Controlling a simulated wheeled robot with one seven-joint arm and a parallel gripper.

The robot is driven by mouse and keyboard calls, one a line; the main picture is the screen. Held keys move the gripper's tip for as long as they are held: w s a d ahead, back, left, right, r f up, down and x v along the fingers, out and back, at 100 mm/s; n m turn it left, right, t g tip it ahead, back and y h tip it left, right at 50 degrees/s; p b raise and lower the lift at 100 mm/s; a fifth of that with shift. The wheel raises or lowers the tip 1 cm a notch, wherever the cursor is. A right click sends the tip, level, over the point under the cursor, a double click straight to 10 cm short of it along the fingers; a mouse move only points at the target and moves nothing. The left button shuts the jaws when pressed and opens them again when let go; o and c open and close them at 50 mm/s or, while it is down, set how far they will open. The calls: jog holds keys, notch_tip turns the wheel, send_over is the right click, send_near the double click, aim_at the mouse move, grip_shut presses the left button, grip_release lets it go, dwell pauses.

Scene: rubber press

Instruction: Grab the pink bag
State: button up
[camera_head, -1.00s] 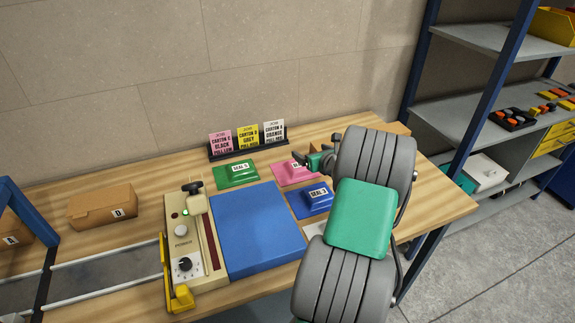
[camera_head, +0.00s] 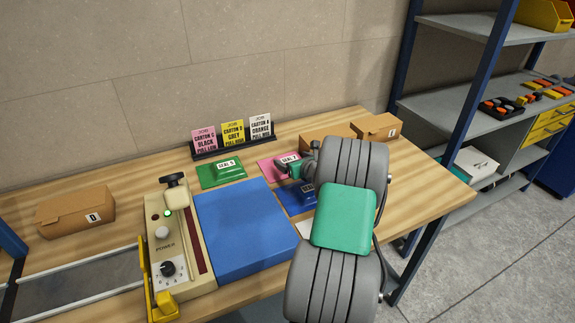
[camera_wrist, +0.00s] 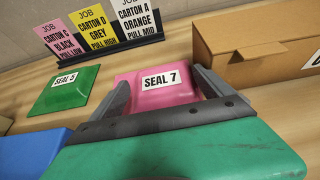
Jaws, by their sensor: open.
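The pink bag (camera_head: 270,168) lies flat on the wooden table behind the blue bag, partly hidden by my gripper in the head view. In the wrist view the pink bag (camera_wrist: 150,100) carries a white "SEAL 7" label. My gripper (camera_wrist: 160,88) is open, with one finger on each side of the bag in that picture. Its lower part is hidden behind my gripper's body. In the head view my gripper (camera_head: 298,170) is over the bag's right part. I cannot tell whether the fingers touch the bag.
A green bag (camera_head: 221,172) lies left of the pink one, and a blue bag (camera_head: 292,200) in front. The card holder (camera_head: 207,152) stands behind. Cardboard boxes (camera_head: 377,128) stand at the back right. The sealing machine (camera_head: 170,235) and blue pad (camera_head: 240,230) are front left.

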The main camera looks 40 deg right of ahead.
aim_at(287, 156)
jog(key=p+x, duration=0.1)
jog(key=x, duration=0.4)
jog(key=shift+r, duration=0.1)
jog(key=shift+c, duration=0.4)
jog(key=c, duration=1.1)
jog(key=shift+r, duration=0.1)
jog(key=shift+c, duration=0.4)
